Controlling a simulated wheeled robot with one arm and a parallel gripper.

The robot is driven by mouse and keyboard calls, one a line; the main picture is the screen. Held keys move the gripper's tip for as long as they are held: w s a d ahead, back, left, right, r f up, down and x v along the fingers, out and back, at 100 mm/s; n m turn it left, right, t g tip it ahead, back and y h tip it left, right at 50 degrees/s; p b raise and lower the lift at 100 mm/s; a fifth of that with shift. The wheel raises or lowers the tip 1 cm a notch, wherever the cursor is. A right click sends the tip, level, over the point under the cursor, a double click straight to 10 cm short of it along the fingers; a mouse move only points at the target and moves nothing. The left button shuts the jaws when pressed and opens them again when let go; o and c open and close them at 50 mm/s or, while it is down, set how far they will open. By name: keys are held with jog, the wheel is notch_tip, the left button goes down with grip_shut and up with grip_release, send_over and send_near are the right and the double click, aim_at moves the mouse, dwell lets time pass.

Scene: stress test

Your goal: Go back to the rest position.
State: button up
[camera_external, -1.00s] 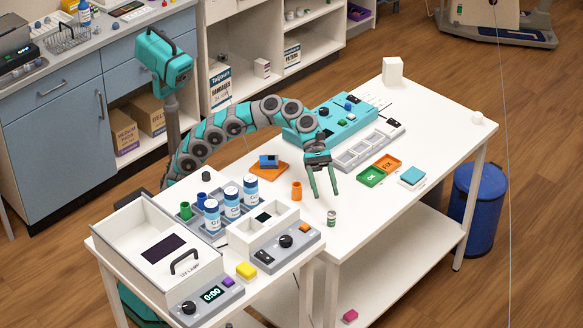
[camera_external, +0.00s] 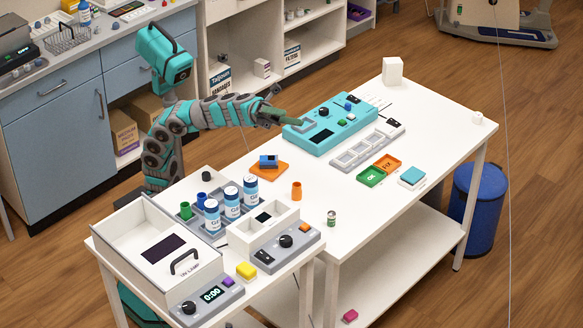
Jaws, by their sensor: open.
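My gripper (camera_external: 292,118) is raised at the far-left side of the white table (camera_external: 430,125), near the left end of the teal device (camera_external: 345,128). It points right, and its fingers look open and empty. No object hangs from the gripper. Whether the fingertips hover over the teal device or beside it is hard to tell from this angle.
A white lidded box (camera_external: 125,232) stands front left. A blue bin (camera_external: 487,195) stands right.

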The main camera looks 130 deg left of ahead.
jog(key=s+r+n+g+y+p, duration=0.1)
jog(key=s+n+g+y, duration=0.1)
jog(key=s+n+y, duration=1.55)
jog(key=s+d+f+n+g+h+p, duration=0.1)
jog(key=s+d+f+n+g+h, duration=0.4)
jog(key=f, duration=0.5)
jog(key=s+d+f+n+g+h, duration=0.3)
jog(key=s+f+n, duration=0.3)
jog(key=s+f, duration=0.3)
jog(key=s+d+f+n+g+h+p, duration=0.1)
jog(key=s+d+f+n+g+h, duration=0.35)
jog(key=f, duration=0.75)
jog(key=a+f+g, duration=0.2)
jog(key=a+f, duration=0.1)
jog(key=f, duration=0.6)
jog(key=a+f+g, duration=0.3)
jog(key=f, duration=0.5)
jog(key=s+a+f+m+g+p, duration=0.1)
jog(key=s+f+m+g, duration=0.2)
jog(key=f, duration=0.9)
jog(key=s+g, duration=0.1)
jog(key=s, duration=0.2)
jog(key=shift+a+f+h, duration=0.25)
jog(key=shift+h, duration=0.05)
